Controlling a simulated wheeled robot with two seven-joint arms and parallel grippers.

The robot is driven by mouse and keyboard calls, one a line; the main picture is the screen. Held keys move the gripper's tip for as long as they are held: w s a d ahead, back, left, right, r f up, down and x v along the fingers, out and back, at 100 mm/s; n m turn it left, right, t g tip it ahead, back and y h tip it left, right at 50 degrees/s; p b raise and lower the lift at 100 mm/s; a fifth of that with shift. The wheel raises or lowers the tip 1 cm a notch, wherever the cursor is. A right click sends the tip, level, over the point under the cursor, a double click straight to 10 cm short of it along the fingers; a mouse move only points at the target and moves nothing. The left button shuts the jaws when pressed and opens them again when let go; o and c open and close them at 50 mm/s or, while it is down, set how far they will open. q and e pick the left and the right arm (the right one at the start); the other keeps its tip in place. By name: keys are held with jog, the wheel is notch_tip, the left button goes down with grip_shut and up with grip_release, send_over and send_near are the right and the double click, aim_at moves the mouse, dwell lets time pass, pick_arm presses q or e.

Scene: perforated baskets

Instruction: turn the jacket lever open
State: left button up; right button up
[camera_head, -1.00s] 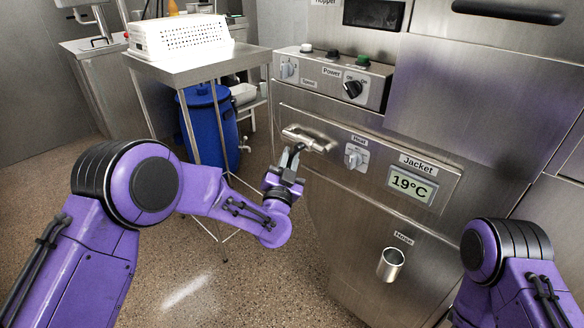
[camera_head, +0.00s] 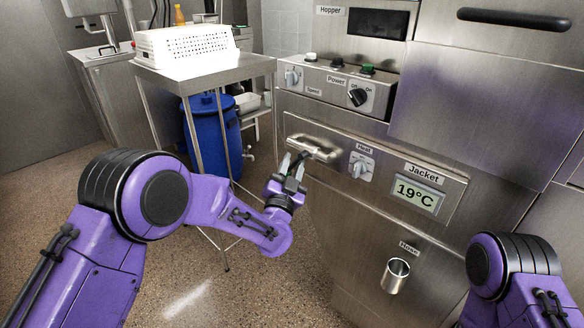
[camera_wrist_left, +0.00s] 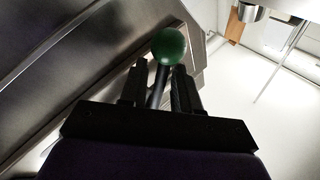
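The jacket lever shows in the left wrist view as a black stem with a green ball knob (camera_wrist_left: 169,46) on its end. My left gripper (camera_wrist_left: 160,88) has one dark finger on each side of the stem, with the ball beyond the fingertips. The fingers look apart, with a thin gap at the stem. In the head view my left gripper (camera_head: 294,163) is just below a metal pipe-like fitting (camera_head: 316,149) on the machine front; the green knob cannot be made out there. My right gripper is out of view.
The Jacket panel (camera_head: 417,190) reads 19°C, with a Heat knob (camera_head: 361,167) beside the fitting. A hose outlet (camera_head: 396,275) sticks out below. At left stand a steel table (camera_head: 205,70) with a white perforated basket (camera_head: 184,42) and a blue barrel (camera_head: 207,135).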

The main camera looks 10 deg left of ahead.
pick_arm(q)
jog(key=b+v, duration=0.1)
jog(key=v, duration=0.9)
jog(key=shift+s, duration=0.25)
